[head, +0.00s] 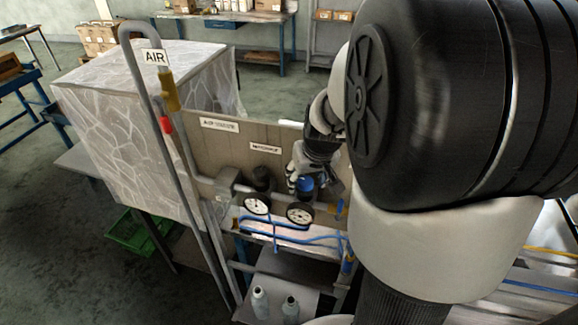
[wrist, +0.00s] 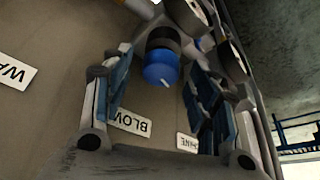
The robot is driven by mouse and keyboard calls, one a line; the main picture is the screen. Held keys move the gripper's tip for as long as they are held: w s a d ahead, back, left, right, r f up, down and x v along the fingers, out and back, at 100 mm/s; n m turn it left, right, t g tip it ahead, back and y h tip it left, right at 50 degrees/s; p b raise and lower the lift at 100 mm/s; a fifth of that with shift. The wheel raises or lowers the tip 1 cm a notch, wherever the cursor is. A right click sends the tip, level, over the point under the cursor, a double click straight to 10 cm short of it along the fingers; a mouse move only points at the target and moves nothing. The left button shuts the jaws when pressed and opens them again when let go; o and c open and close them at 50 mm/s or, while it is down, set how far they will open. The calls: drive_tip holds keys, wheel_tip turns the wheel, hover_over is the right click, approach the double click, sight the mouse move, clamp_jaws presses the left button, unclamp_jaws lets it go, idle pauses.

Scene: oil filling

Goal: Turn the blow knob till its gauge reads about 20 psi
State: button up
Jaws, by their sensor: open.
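The blow knob is blue on a dark regulator body and shows in the head view (head: 305,185) on the front of the brown panel. In the wrist view the blue knob (wrist: 160,70), with a small white mark, sits between the two fingers. My gripper (head: 302,176) is open around the knob's place, with its blue-padded fingers (wrist: 160,88) apart on either side and a gap to each. An upside-down BLOW label (wrist: 130,123) is beside it. A round white gauge (head: 300,213) hangs just below the knob. Its needle is too small to read.
A second gauge (head: 256,205) and a black knob (head: 261,178) are close by on the left. A grey pipe with an AIR sign (head: 155,57) rises in front of a wrapped crate (head: 120,130). Two bottles (head: 275,303) stand below. My arm covers the right side.

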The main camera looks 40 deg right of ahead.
drive_tip(key=shift+s, duration=0.1)
drive_tip(key=shift+c, duration=0.4)
drive_tip(key=c, duration=1)
